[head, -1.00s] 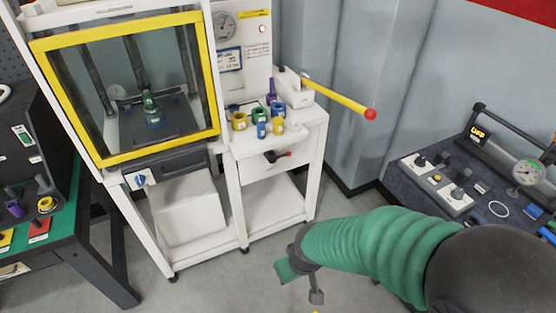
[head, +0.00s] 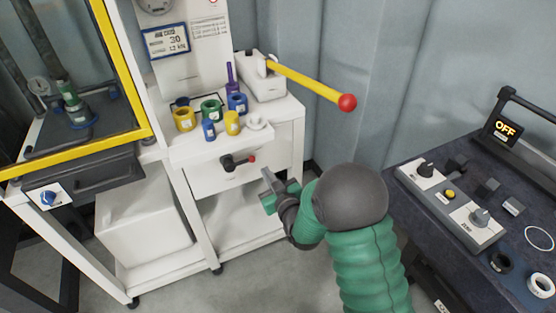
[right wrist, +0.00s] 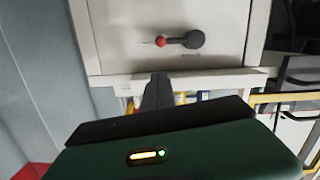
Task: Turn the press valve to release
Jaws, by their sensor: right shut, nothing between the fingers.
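The press valve (head: 238,162) is a black lever with a red tip on the white front panel of the press cart. Its handle lies roughly level, with the red tip to the right. In the right wrist view the valve (right wrist: 183,41) appears upside down, with the red tip to the left. My right gripper (head: 267,180) is shut and empty, below and right of the valve and apart from it. Its fingers (right wrist: 158,80) point toward the panel in the wrist view. My left gripper is in neither view.
Several coloured rings and cylinders (head: 210,109) stand on the cart's top shelf. A yellow pump lever (head: 305,82) with a red ball juts out above right. A yellow-framed press window (head: 128,75) is at left. A dark bench (head: 440,230) with a control box stands at right.

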